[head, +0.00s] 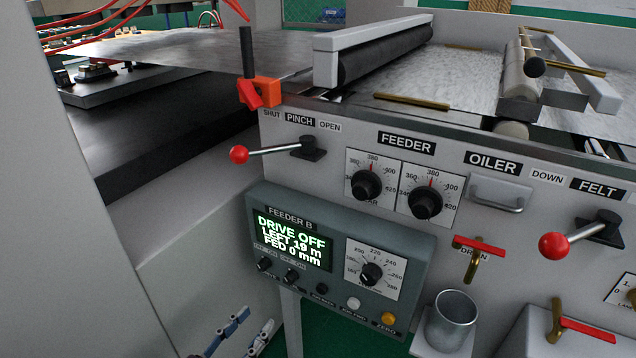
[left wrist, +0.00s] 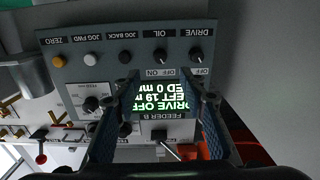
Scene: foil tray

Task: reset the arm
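My left gripper (head: 252,323) shows at the bottom of the head view, left of and below the grey FEEDER B control box (head: 340,262). Its two blue-grey fingers are apart, with nothing visible between them. In the left wrist view the open fingers of my left gripper (left wrist: 165,92) frame the box's green-lit display (left wrist: 160,98), which appears upside down. The display reads DRIVE OFF, LEFT 19 m, FED 0 mm. No contact with the box is visible. My right gripper is in neither view.
Above the box are a red-knobbed PINCH lever (head: 239,154) and two FEEDER dials (head: 367,184). To the right are a metal cup (head: 452,320), a red-handled drain valve (head: 478,246) and the FELT lever (head: 554,245). A pale panel (head: 195,225) stands left of the box.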

